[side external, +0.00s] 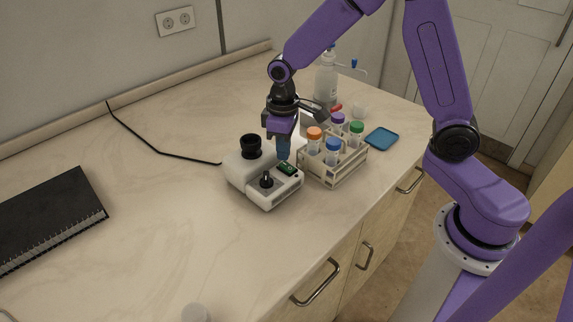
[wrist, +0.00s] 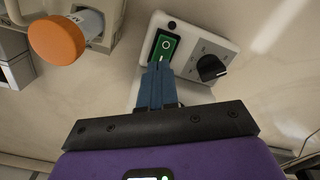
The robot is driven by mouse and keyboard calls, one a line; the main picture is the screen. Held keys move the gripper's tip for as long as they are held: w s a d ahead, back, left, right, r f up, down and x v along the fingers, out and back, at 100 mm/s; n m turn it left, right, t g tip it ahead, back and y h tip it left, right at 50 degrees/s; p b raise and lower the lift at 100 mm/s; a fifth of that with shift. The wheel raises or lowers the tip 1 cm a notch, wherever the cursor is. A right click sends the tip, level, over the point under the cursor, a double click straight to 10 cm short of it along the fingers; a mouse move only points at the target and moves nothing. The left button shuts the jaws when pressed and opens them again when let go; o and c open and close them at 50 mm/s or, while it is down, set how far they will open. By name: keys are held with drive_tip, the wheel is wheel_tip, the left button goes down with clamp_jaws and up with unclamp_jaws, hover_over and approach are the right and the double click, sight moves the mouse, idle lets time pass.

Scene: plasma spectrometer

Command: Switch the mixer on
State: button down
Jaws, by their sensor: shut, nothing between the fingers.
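The mixer (side external: 258,178) is a small white device on the counter with a black cup on top. Its front panel carries a black dial (side external: 267,180) and a green rocker switch (side external: 287,168). In the wrist view the green switch (wrist: 164,46) shows a white circle mark, and the dial (wrist: 210,68) sits to its right. My gripper (side external: 283,157) is shut and empty, pointing down over the panel. In the wrist view its blue fingertips (wrist: 159,66) are at the lower end of the switch. I cannot tell whether they touch it.
A rack (side external: 340,172) of tubes with coloured caps stands close to the mixer's right; an orange cap (wrist: 56,40) shows near my gripper. A black notebook (side external: 50,215) is at left. The counter's front left is mostly clear.

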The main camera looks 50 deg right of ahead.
sight(283, 163)
drive_tip(key=shift+f, duration=0.85)
idle(0.5)
drive_tip(key=shift+r, duration=3.5)
drive_tip(key=s+d+r+n, duration=0.1)
drive_tip(key=s+n, duration=0.2)
drive_tip(key=s, duration=1)
drive_tip(key=s+d+r+n, duration=0.1)
drive_tip(key=s+d+n, duration=0.1)
drive_tip(key=s, duration=1.1)
drive_tip(key=shift+s+r+n, duration=0.35)
drive_tip(key=shift+s+n, duration=0.05)
drive_tip(key=shift+n, duration=0.4)
drive_tip(key=shift+d, duration=0.1)
